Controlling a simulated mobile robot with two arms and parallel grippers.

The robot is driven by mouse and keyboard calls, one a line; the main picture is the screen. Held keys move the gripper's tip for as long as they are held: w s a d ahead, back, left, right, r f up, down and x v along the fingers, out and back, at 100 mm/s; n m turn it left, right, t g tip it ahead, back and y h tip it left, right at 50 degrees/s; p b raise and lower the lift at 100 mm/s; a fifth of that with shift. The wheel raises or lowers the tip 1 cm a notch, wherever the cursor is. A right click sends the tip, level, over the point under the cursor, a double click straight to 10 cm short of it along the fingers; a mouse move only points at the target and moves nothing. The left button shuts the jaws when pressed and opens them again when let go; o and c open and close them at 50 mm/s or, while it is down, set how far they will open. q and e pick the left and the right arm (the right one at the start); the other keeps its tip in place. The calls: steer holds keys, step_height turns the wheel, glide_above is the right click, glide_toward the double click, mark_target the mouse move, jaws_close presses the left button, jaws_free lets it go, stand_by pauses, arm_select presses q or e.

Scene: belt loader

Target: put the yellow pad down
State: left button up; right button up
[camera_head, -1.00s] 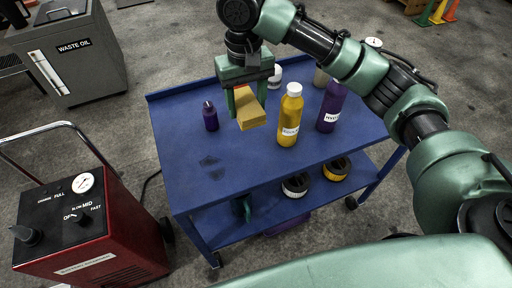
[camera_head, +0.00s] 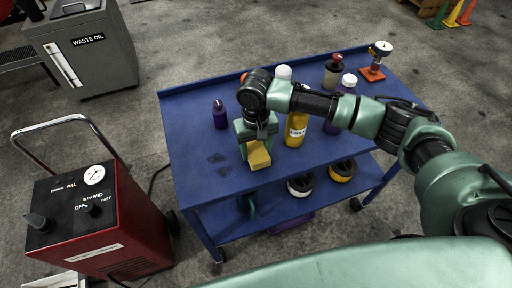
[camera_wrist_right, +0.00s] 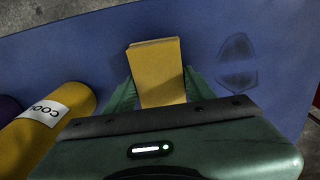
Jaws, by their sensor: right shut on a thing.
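The yellow pad (camera_head: 258,156) is a small yellow block held in my right gripper (camera_head: 252,147) over the front middle of the blue cart top (camera_head: 205,172). In the right wrist view the pad (camera_wrist_right: 157,75) sits between the two green fingers of the gripper (camera_wrist_right: 158,92), which is shut on it. The pad is low over the cart top; I cannot tell whether it touches. The upper part of the pad is hidden by the gripper in the head view. My left gripper does not show.
A yellow bottle (camera_head: 296,130) stands just right of the pad, partly behind my arm. A small purple bottle (camera_head: 220,116) stands to the left. Dark marks (camera_wrist_right: 237,62) lie on bare cart top beside the pad. Black-lidded cans (camera_head: 300,186) sit on the lower shelf.

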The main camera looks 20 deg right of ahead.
mark_target(256, 150)
steer(key=shift+f, duration=0.1)
steer(key=o, duration=1.2)
step_height(256, 150, up, 12)
steer(key=shift+r+b, duration=0.15)
steer(key=shift+b, duration=0.75)
